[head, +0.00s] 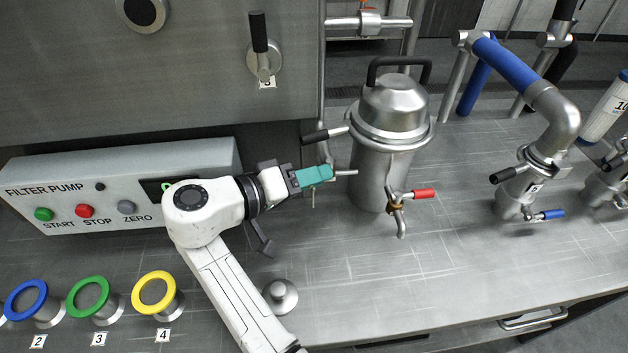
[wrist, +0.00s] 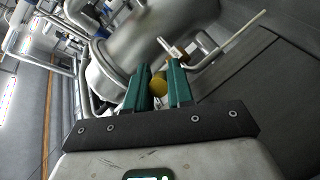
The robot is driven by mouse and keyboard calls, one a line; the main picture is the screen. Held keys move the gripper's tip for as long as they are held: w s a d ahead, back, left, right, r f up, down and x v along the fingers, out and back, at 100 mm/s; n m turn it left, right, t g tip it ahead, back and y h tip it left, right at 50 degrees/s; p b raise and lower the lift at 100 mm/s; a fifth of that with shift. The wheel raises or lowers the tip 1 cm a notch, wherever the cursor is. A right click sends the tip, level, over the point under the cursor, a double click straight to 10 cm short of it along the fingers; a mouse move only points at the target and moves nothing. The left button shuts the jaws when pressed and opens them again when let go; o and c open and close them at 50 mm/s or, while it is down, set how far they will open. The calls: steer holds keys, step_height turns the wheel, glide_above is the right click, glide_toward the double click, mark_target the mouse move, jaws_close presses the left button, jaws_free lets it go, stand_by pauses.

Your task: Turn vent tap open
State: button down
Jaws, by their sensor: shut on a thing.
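The steel jacketed vessel (head: 380,170) stands upright on the bench in the head view. My gripper (head: 328,173), with teal fingers, reaches its left side from the left. A short metal stub (head: 346,172) shows between the fingertips and the vessel in the head view. The fingers hide most of the tap, so I cannot tell how far it is turned.
A red-handled tap (head: 422,194) sits on the vessel's front and a black lever (head: 318,136) on its upper left. The filter pump panel (head: 120,185) is behind my arm. Pipework with a blue-handled tap (head: 548,214) stands at right. The bench front is mostly clear.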

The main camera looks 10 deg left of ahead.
steer(key=c, duration=1.1)
jaws_free()
steer(key=shift+o, duration=0.2)
steer(key=shift+r, duration=0.15)
steer(key=shift+r, duration=0.3)
step_height(320, 180, up, 3)
steer(key=shift+f, duration=0.1)
steer(key=s+d+r+p, duration=0.1)
steer(key=s+d+r, duration=0.3)
steer(key=s+r, duration=0.5)
steer(key=s, duration=0.4)
steer(key=shift+s+r, duration=0.2)
